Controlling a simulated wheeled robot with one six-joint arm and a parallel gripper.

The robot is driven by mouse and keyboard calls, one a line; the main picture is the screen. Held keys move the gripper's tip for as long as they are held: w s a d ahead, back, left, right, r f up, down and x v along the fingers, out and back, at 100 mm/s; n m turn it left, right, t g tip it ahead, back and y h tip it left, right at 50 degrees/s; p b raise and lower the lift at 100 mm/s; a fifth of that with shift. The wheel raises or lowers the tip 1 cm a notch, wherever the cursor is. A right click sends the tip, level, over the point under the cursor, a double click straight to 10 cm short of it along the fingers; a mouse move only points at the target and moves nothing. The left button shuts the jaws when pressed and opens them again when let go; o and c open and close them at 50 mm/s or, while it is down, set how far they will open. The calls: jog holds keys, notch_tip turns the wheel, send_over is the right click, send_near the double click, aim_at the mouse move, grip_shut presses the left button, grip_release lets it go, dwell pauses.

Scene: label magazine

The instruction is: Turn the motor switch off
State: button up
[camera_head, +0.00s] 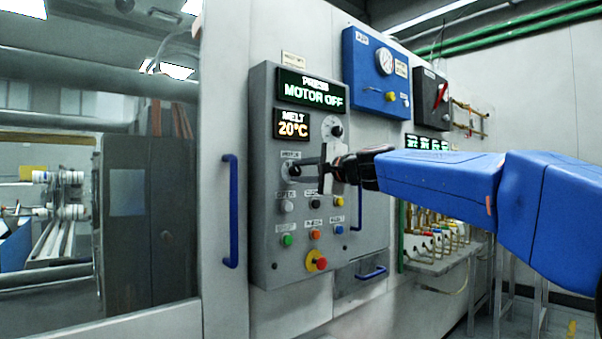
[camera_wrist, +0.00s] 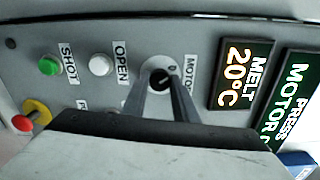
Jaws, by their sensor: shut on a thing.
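The motor switch is a dark rotary knob on a pale round plate on the grey control panel (camera_head: 262,200). In the wrist view the motor switch (camera_wrist: 160,78) sits between my fingertips, beside a label reading MOTOR. My gripper (camera_head: 296,170) reaches in from the right and is shut on the knob; in the wrist view its fingers (camera_wrist: 163,84) flank it. The fingers hide part of the knob. The press display (camera_head: 312,91) reads PRESS MOTOR OFF in green. The melt display (camera_head: 292,124) reads 20°C.
Below the switch are several push buttons and a red emergency stop (camera_head: 316,261) on yellow. Another knob (camera_head: 332,126) is above right. A blue handle (camera_head: 230,211) stands left of the panel. A blue box with a gauge (camera_head: 384,61) is at upper right.

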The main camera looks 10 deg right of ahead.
jog(key=o, duration=1.1)
jog(key=shift+c, duration=0.2)
jog(key=v, duration=1.7)
jog(key=shift+s, duration=0.25)
